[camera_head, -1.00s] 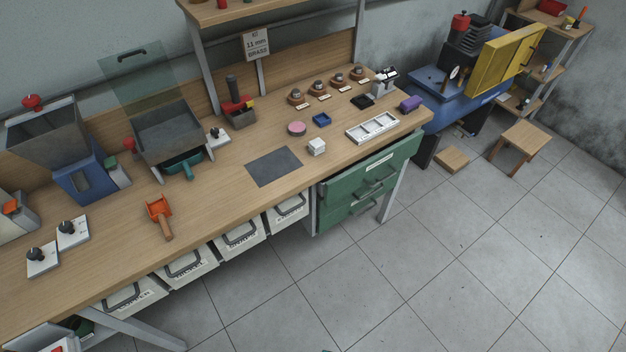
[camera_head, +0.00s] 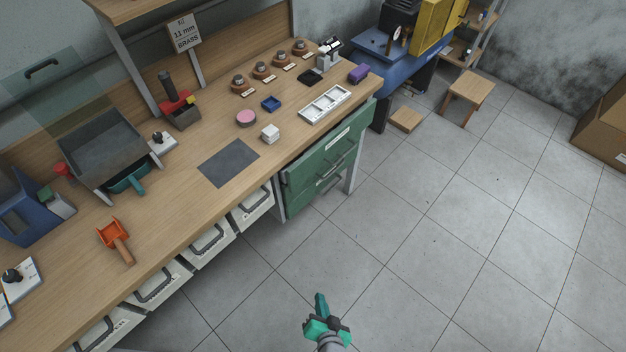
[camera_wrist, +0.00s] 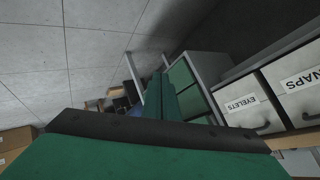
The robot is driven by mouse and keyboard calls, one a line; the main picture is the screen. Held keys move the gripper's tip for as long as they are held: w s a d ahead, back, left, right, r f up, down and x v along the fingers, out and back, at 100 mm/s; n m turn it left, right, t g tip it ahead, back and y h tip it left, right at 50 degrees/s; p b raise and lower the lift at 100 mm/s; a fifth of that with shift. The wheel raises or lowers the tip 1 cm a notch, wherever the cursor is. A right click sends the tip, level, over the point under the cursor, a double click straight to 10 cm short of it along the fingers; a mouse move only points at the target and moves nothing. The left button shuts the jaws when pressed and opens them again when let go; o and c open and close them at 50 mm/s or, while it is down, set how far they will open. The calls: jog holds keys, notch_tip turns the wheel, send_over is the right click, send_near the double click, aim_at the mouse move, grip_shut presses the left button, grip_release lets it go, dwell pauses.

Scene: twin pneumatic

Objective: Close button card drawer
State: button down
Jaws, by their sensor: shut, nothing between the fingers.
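The green drawer unit (camera_head: 315,183) is under the right end of the workbench. Its upper drawer front (camera_head: 330,148), with a dark handle and a pale label too small to read, appears to stand out past the lower drawer front. The green drawers also show in the wrist view (camera_wrist: 182,88), in the middle distance. My gripper (camera_head: 321,300) is over the floor at the bottom of the head view, apart from the drawers and in front of the bench. It is shut and empty. Its green and dark body fills the bottom of the wrist view.
White labelled bins (camera_head: 252,208) hang under the bench left of the drawers; one reads EYELETS in the wrist view (camera_wrist: 245,108). A bench leg (camera_head: 355,172) stands right of the drawers. The tiled floor (camera_head: 430,230) in front is clear. A stool (camera_head: 470,90) and cardboard box (camera_head: 605,125) are farther right.

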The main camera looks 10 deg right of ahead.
jog(key=w+d+f+m+y, duration=0.2)
jog(key=w+f+y, duration=0.15)
jog(key=w, duration=0.45)
jog(key=m+t+y, duration=0.1)
jog(key=t+y, duration=0.3)
jog(key=y, duration=0.4)
send_near(306, 174)
jog(key=shift+h, duration=0.25)
jog(key=x, duration=0.6)
jog(key=shift+a+r, duration=0.25)
jog(key=shift+r, duration=0.15)
jog(key=shift+w+a, duration=0.1)
jog(key=shift+w, duration=0.05)
